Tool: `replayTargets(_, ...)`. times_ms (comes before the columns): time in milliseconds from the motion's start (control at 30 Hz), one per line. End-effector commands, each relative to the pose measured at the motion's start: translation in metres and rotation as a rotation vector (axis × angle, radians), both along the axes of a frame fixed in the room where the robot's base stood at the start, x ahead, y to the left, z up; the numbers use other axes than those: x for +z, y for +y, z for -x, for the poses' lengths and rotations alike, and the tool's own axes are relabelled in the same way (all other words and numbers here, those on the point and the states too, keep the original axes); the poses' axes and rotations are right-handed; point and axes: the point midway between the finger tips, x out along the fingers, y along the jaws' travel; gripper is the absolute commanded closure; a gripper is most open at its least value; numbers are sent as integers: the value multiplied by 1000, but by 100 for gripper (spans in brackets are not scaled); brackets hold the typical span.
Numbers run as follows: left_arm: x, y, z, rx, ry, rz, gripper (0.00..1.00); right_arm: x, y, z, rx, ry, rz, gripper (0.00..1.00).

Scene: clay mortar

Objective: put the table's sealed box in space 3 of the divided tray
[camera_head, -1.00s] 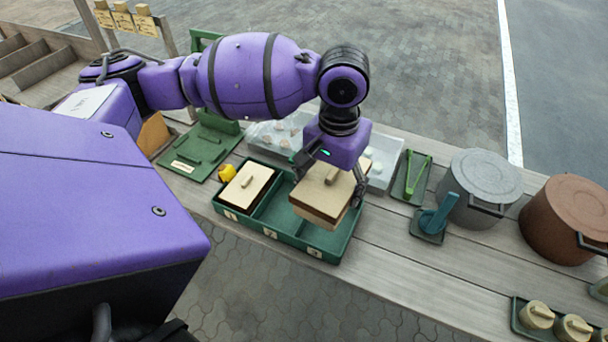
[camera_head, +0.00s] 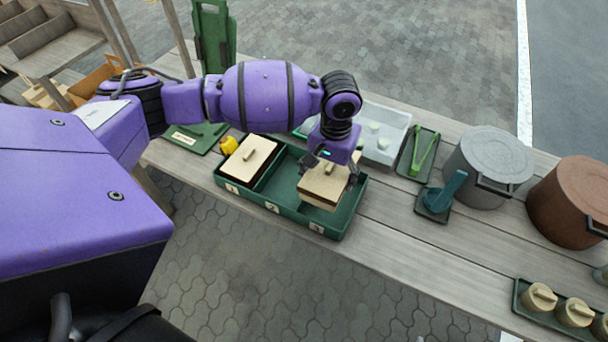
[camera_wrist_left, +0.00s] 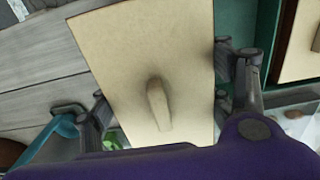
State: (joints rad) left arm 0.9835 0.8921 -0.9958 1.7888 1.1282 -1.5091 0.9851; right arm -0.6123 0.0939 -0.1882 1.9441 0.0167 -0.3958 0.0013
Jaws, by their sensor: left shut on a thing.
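My left gripper (camera_head: 332,172) is shut on the sealed box (camera_head: 326,188), a pale cream box with a small raised handle on its lid. In the left wrist view the box's lid (camera_wrist_left: 150,60) lies between the two fingers. The divided green tray (camera_head: 289,215) has spaces labelled 1, 2 and 3. The held box is over the right end, at space 3; I cannot tell whether its underside is inside. Space 1 holds another cream-lidded box (camera_head: 250,158) with dark sides. Space 2 (camera_head: 280,182) looks empty. My right gripper is out of view.
A yellow object (camera_head: 228,145) sits by the tray's left end. Behind the tray is a clear bin (camera_head: 385,132). To the right are green tongs (camera_head: 424,150), a teal scoop-like tool (camera_head: 445,193), a grey pot (camera_head: 488,162) and a brown pot (camera_head: 572,200).

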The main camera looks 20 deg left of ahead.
Motion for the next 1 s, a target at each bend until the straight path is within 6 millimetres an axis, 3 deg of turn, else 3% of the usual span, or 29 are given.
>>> replayTargets(167,-6,-4,-9,-1,-6,1,55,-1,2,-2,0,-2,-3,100)
replayTargets(400,-39,-5,-12,-1,-6,0,55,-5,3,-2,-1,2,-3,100)
replayTargets(1000,-48,-5,-12,-1,-9,1,55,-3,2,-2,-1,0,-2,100)
